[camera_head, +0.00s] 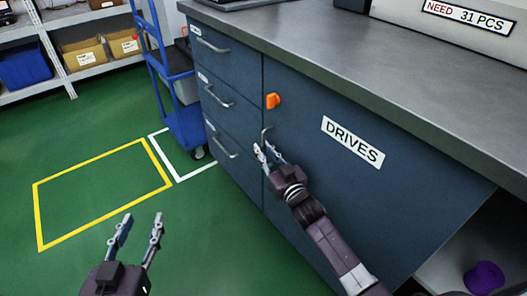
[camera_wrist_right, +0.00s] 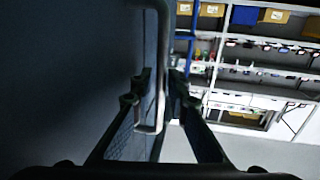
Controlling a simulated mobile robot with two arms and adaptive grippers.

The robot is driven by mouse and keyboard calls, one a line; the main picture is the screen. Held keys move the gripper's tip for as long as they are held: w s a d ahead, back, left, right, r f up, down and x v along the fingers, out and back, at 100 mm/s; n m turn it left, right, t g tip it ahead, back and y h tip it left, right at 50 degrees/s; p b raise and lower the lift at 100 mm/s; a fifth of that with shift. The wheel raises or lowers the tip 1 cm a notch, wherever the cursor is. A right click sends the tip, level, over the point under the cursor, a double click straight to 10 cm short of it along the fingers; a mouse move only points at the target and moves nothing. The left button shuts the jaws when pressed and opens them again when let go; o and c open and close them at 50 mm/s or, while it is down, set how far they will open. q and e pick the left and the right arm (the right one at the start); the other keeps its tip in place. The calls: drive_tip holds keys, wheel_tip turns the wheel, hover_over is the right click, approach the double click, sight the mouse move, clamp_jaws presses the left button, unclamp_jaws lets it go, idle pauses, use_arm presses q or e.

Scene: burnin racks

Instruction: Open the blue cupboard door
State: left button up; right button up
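The blue cupboard door (camera_head: 345,195) is the wide front panel with a "DRIVES" label (camera_head: 353,142). It looks shut, flush beside the drawers. Its small metal handle (camera_head: 266,132) is near its upper left edge, below an orange latch (camera_head: 273,100). My right gripper (camera_head: 265,148) is at the handle. In the right wrist view the handle bar (camera_wrist_right: 163,45) runs between the two fingers, with a narrow gap on its left side, so the fingers look open around it. My left gripper (camera_head: 142,217) is open and empty above the green floor.
Several drawers (camera_head: 220,95) with bar handles are left of the door. The grey worktop (camera_head: 350,55) overhangs it. A blue cart (camera_head: 180,100) stands beyond the drawers. A purple roll (camera_head: 484,277) lies in the open bay at right. The floor at left is clear.

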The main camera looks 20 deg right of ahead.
drive_tip(key=shift+w, duration=0.15)
drive_tip(key=shift+c, duration=0.2)
clamp_jaws()
drive_tip(key=shift+a, duration=0.2)
